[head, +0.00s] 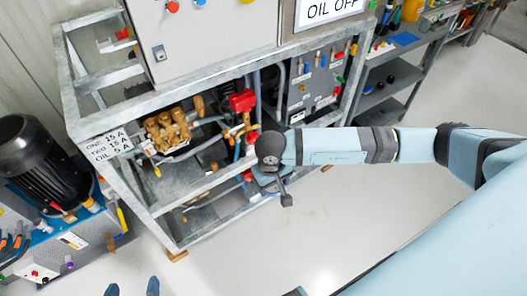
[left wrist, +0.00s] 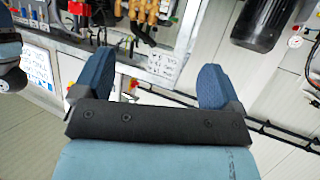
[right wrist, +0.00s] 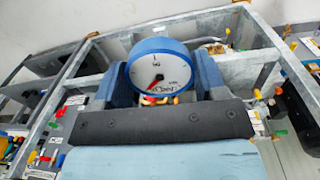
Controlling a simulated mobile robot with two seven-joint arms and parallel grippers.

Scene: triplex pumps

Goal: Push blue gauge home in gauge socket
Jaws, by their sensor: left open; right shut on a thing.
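The blue gauge (right wrist: 158,68) has a blue rim, a white dial and a red needle. It is between the two blue fingers of my right gripper (right wrist: 160,85), which is shut on it, with its dial facing the right wrist camera. Brass and red fittings show just below the dial; the gauge socket is hidden and I cannot tell how deep the gauge sits. In the head view my right arm covers the gauge beside the grey frame. My left gripper (left wrist: 155,80) is open and empty; its fingertips show at the bottom left of the head view (head: 132,288).
The galvanised frame (head: 155,212) holds a brass pump (head: 168,130), hoses and a red-topped fitting (head: 242,101). A black motor (head: 45,160) on a blue unit stands left. A grey cabinet (head: 205,40) is above. Shelves (head: 392,92) stand back right. The floor in front is clear.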

